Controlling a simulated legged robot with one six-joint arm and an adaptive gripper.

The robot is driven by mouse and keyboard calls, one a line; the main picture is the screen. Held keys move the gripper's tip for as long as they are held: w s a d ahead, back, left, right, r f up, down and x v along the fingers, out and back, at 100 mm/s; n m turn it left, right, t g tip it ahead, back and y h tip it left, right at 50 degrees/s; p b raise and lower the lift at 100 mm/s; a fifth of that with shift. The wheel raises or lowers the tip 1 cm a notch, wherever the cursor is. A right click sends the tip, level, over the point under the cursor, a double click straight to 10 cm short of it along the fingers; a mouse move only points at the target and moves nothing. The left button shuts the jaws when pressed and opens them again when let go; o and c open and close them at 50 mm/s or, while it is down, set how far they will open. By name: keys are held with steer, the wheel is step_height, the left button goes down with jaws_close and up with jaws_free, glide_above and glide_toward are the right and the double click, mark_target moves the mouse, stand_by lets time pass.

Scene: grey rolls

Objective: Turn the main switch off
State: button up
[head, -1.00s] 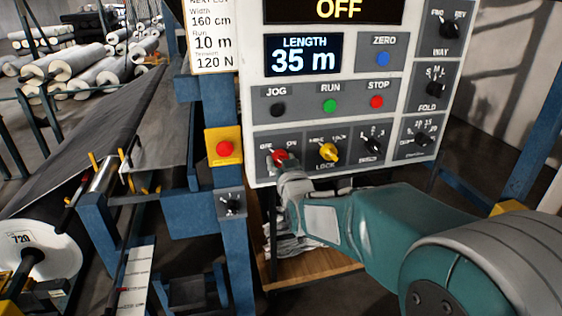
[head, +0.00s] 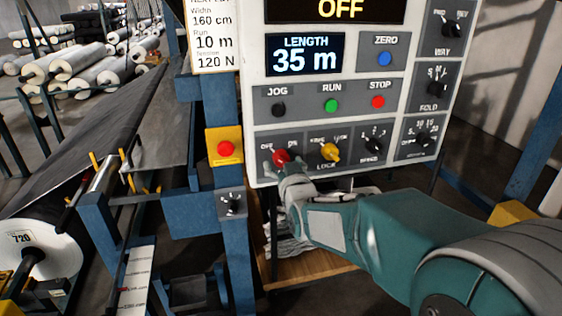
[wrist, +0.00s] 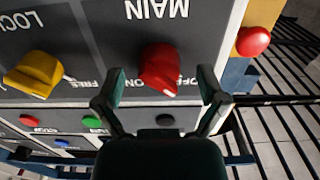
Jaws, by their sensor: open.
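The main switch is a red knob (head: 282,156) at the lower left of the control panel (head: 257,60), between OFF and ON labels. In the wrist view the red knob (wrist: 158,68) appears upside down under MAIN, its white-marked tip leaning slightly to the OFF side. My gripper (head: 281,168) is at the knob in the head view. In the wrist view my gripper (wrist: 162,80) is open, one finger on each side of the knob, with gaps visible. I cannot tell whether either finger touches it. The top display (head: 340,9) reads OFF.
A yellow knob (head: 329,152) marked LOCK is right of the main switch. A red button on a yellow plate (head: 226,148) is to the left on a blue post. JOG, RUN and STOP buttons (head: 331,104) sit above. A large roll (head: 42,243) stands lower left.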

steer(key=v, duration=1)
steer(key=shift+s, duration=0.3)
steer(key=s+d+f+m+g+h, duration=0.1)
steer(key=s+d+f+g, duration=0.1)
steer(key=s+d+g, duration=0.2)
steer(key=s+d+f+m+g+h, duration=0.1)
steer(key=s+d+g, duration=0.3)
steer(key=s, duration=0.7)
steer(key=s+d+f+m+g+h, duration=0.1)
steer(key=s+d+f+g+h, duration=0.2)
steer(key=s+d, duration=0.2)
steer(key=s, duration=0.2)
steer(key=shift+s+d+g, duration=0.4)
